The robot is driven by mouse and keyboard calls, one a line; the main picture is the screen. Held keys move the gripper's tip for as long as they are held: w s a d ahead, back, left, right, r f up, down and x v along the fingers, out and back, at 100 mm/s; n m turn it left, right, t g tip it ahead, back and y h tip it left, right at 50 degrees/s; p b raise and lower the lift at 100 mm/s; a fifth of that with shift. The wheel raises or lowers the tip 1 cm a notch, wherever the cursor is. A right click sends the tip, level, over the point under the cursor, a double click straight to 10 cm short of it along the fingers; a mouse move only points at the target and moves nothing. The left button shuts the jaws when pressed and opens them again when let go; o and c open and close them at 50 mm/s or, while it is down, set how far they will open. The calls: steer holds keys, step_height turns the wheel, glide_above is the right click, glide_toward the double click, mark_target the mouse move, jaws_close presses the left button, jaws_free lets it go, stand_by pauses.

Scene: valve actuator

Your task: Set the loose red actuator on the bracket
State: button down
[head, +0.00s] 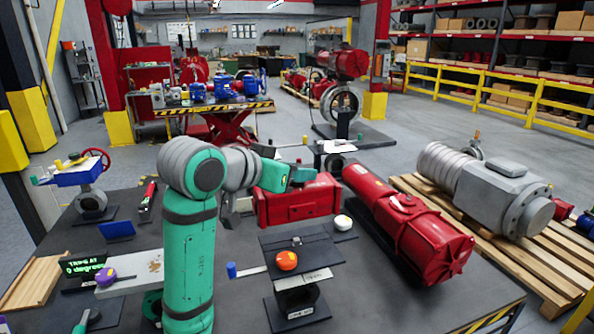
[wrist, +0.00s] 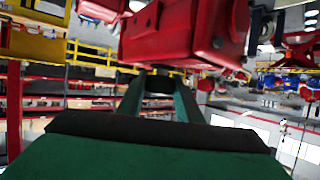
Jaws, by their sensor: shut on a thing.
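The red box-shaped actuator (head: 298,203) is beyond my arm at the middle of the head view. In the wrist view its red body (wrist: 175,32) fills the top middle, close to the camera. My gripper (wrist: 158,84) is shut on a dark part at the actuator's near side, between the two teal fingers. In the head view the fingertips are hidden. A black bracket (head: 296,298) with a flat top plate stands on the table at front centre, nearer than the actuator. An orange-red knob (head: 287,260) sits at its top. I cannot tell whether the actuator touches the table.
A long red cylinder (head: 410,228) lies to the right. A grey actuator (head: 487,187) lies on a wooden pallet (head: 545,255) beyond. A white round item (head: 343,222) is close right of the red actuator. A blue valve stand (head: 80,176) and a green-lettered display (head: 85,267) are at left.

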mark_target(297, 198)
steer(key=shift+f, duration=2.65)
steer(key=shift+w+f, duration=0.1)
steer(key=shift+a, duration=0.15)
steer(key=shift+f, duration=0.3)
steer(key=shift+d+f, duration=0.1)
steer(key=shift+d, duration=0.1)
